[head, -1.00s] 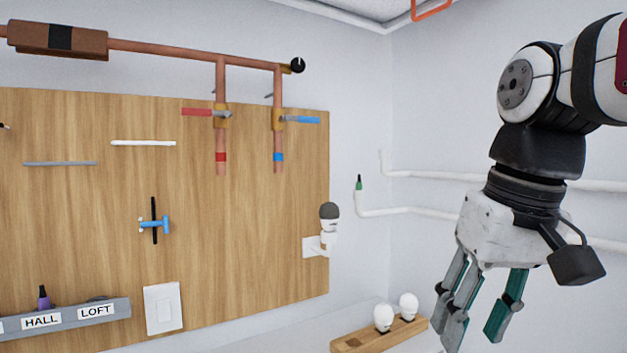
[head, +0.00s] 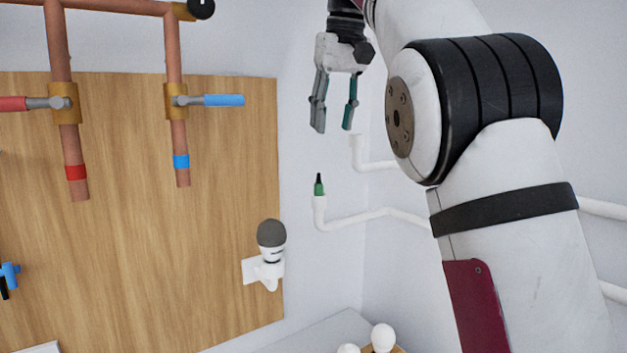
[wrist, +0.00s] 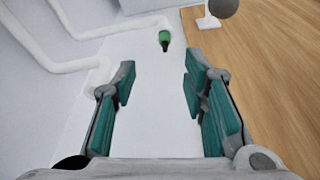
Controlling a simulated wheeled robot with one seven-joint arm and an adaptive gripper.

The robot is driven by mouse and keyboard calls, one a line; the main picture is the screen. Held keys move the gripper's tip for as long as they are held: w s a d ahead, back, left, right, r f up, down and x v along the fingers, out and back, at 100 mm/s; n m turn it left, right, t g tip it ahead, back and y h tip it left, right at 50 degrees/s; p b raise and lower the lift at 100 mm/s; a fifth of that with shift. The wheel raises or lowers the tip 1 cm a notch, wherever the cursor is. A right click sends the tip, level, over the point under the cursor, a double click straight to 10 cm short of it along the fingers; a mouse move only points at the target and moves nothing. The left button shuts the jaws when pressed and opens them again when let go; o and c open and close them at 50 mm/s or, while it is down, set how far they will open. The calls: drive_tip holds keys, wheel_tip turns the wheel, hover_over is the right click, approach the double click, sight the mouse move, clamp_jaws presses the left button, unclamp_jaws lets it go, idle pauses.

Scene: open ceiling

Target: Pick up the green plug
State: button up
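The green plug (head: 319,186) has a dark pointed tip and stands upright in the open upper end of a white pipe (head: 321,211) by the wall. In the wrist view the plug (wrist: 165,38) shows beyond the fingers, near the top middle and between their lines. My gripper (head: 334,116) is open and empty. In the head view it hangs pointing down above the plug, slightly to its right, with a clear gap. The gripper also shows in the wrist view (wrist: 158,88) with its teal finger pads wide apart.
A wooden board (head: 225,220) with copper pipes (head: 62,140) and a grey-topped white fixture (head: 270,250) is left of the plug. Another white pipe end (head: 357,150) rises close by on the right. White bulbs (head: 383,338) stand at the bottom.

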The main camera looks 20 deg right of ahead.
sight(320, 178)
drive_tip(key=shift+w+a+x, duration=0.1)
drive_tip(key=shift+a+x, duration=0.05)
drive_tip(key=shift+x, duration=2.15)
drive_tip(key=shift+w+a+x, duration=0.1)
drive_tip(key=shift+x, duration=2.2)
drive_tip(key=shift+w+a+x, duration=0.1)
drive_tip(key=shift+a+x, duration=0.05)
drive_tip(key=shift+x, duration=2.15)
drive_tip(key=shift+r, duration=0.15)
clamp_jaws()
